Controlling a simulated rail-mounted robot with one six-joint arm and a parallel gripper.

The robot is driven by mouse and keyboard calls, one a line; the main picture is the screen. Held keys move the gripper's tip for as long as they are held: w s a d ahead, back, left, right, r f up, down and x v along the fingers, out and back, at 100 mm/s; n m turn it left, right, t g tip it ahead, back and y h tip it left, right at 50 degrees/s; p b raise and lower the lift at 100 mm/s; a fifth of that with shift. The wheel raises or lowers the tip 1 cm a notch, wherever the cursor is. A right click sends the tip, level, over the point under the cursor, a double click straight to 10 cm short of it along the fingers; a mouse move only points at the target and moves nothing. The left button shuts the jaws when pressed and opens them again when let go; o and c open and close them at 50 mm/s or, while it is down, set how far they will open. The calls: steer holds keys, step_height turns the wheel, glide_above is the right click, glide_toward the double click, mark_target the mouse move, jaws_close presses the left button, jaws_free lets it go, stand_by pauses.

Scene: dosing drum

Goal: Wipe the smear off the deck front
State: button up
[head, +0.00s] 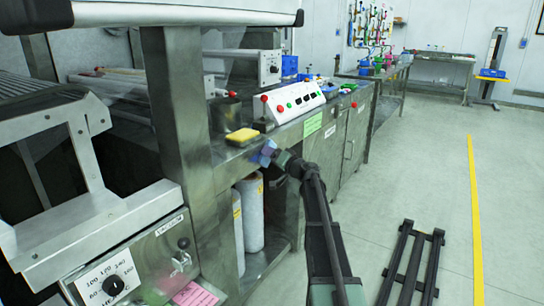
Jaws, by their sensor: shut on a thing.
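My gripper (276,154) is at the front edge of the metal deck (225,158), beside an upright post. It is shut on a small blue-violet thing, which looks like a cloth (265,153). The cloth is at the deck front and seems to touch it; the exact contact is too small to tell. I cannot make out the smear; the gripper and cloth cover part of the deck front. My dark arm reaches up to it from the bottom of the head view.
A yellow sponge-like block (242,135) lies on the deck above the gripper. A white control panel (295,101) with red knobs stands behind. White cylinders (251,213) stand below the deck. A dark slatted frame (413,262) lies on the floor at right.

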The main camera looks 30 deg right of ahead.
mark_target(249, 162)
steer(key=shift+s+a, duration=0.8)
steer(key=shift+a, duration=0.7)
steer(key=shift+s+a, duration=0.8)
steer(key=shift+a, duration=0.7)
steer(key=shift+s+a, duration=0.8)
steer(key=shift+a, duration=0.7)
steer(key=shift+s+d, duration=0.1)
steer(key=shift+d+r+v, duration=0.15)
steer(key=shift+v, duration=1.3)
steer(key=shift+d+r+v, duration=0.15)
steer(key=shift+d+v, duration=0.05)
steer(key=shift+v, duration=1.2)
steer(key=v, duration=0.2)
steer(key=shift+s+d+r, duration=0.1)
steer(key=shift+s+d, duration=0.2)
